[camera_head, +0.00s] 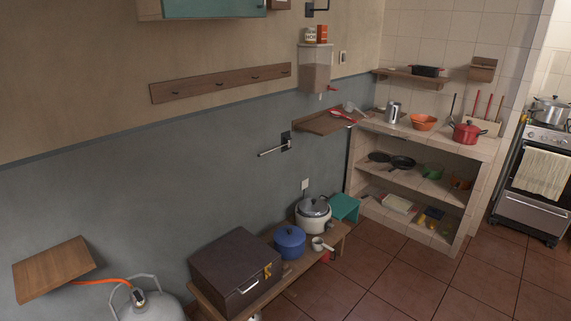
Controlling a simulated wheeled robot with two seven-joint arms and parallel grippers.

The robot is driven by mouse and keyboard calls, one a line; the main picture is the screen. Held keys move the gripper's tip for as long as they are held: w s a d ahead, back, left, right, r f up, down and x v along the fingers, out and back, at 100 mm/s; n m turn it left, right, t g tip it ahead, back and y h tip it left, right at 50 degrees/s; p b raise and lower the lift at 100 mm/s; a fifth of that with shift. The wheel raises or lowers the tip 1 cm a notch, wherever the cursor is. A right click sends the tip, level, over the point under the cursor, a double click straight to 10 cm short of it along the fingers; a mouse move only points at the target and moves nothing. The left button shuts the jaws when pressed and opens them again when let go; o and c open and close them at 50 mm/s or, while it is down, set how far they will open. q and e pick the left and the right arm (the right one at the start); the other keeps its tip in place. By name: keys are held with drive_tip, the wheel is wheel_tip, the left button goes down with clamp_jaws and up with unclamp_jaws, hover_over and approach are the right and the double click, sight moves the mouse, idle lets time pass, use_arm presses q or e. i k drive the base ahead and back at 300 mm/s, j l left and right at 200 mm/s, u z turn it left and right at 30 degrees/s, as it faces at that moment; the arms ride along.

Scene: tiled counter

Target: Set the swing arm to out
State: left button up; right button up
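A swing arm (272,151) is on the grey lower part of the wall, left of the small wooden shelf. It is a thin pale rod joined to a dark wall plate (286,142). The rod points left from the plate and looks roughly in line with the wall. Its exact angle is hard to tell at this size. Neither of my grippers is in view, and nothing is seen touching the rod.
A low wooden bench below holds a brown box (236,271), a blue pot (290,243) and a lidded cooker (313,213). A gas cylinder (150,307) and wooden board (53,268) are at lower left. A wooden shelf (328,121) juts out nearby. Red floor tiles (370,270) are clear.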

sight(288, 144)
drive_tip(key=i, duration=1.25)
drive_tip(key=i+l, duration=0.4)
